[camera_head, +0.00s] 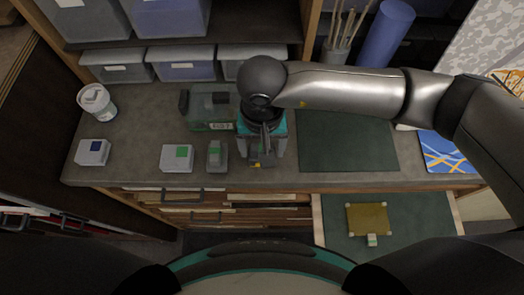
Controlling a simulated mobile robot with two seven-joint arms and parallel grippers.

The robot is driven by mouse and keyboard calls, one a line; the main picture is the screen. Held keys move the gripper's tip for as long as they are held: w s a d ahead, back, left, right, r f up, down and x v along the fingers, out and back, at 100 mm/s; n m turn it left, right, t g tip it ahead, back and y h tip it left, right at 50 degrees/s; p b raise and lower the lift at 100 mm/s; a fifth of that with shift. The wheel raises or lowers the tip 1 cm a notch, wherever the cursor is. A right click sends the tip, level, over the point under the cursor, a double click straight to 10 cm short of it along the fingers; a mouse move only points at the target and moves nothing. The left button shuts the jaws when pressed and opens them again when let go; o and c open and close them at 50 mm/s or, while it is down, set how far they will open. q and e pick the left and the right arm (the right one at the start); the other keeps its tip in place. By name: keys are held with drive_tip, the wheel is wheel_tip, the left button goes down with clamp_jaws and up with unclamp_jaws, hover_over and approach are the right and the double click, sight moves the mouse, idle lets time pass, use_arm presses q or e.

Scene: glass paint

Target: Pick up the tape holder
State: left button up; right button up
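My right arm comes in from the right, and its gripper (264,142) points down over the worktop near its front edge. A teal and grey object (279,146), which may be the tape holder, is directly under and around this gripper, mostly hidden by the wrist. I cannot tell whether the fingers touch it or how far apart they are. A small yellow part (255,163) shows at its front. A small dark grey item with a green top (215,155) stands just left of it. My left gripper is out of view.
A clear greenish box (208,106) stands behind. Two small white boxes (177,158) (92,152) and a white tub (97,102) are to the left. A dark green mat (348,140) lies right. An open drawer or board (335,232) projects below it.

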drive_tip(key=c, duration=1.1)
drive_tip(key=shift+o, duration=0.2)
drive_tip(key=shift+r, duration=0.1)
